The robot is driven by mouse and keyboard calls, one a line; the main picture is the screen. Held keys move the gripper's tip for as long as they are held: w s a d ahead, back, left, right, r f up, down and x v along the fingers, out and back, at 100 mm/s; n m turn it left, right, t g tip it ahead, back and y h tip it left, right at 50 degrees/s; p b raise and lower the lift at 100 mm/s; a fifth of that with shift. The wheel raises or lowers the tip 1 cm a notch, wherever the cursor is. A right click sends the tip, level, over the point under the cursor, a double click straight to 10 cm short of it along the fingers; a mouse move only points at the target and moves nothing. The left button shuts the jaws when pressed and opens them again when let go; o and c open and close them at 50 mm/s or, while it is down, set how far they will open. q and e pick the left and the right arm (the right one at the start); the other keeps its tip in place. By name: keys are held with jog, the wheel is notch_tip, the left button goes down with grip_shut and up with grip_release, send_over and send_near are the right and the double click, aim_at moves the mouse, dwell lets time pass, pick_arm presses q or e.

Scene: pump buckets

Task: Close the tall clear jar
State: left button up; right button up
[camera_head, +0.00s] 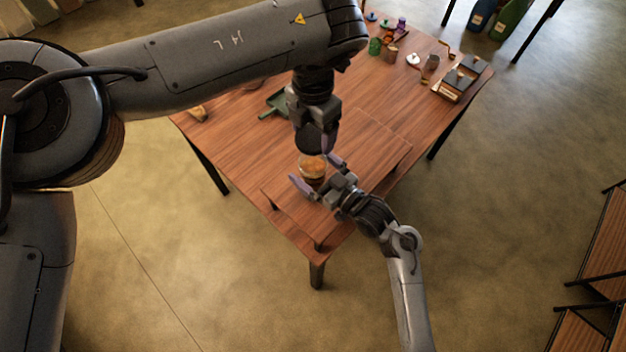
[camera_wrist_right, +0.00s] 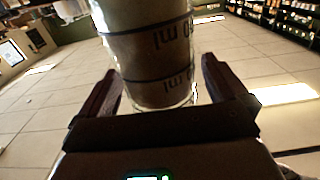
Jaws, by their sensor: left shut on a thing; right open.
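The tall clear jar (camera_head: 313,175) stands upright near the front corner of the table, with orange-brown contents. In the right wrist view the jar (camera_wrist_right: 150,55) shows dark bands and "ml" print. My right gripper (camera_head: 319,174) is open, with one finger on each side of the jar. In its wrist view the fingers (camera_wrist_right: 160,85) stand apart from the glass, with gaps showing. My left gripper (camera_head: 316,146) points down right over the jar's mouth. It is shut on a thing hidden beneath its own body. No lid can be made out.
The jar stands on a raised wooden board (camera_head: 375,150) on the wooden table (camera_head: 235,140). A green dustpan-like thing (camera_head: 277,103) lies behind my left gripper.

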jog(key=c, duration=1.5)
pick_arm(q)
jog(key=shift+f, duration=2.45)
jog(key=shift+f, duration=0.1)
jog(key=shift+f, duration=0.8)
jog(key=shift+f, duration=0.6)
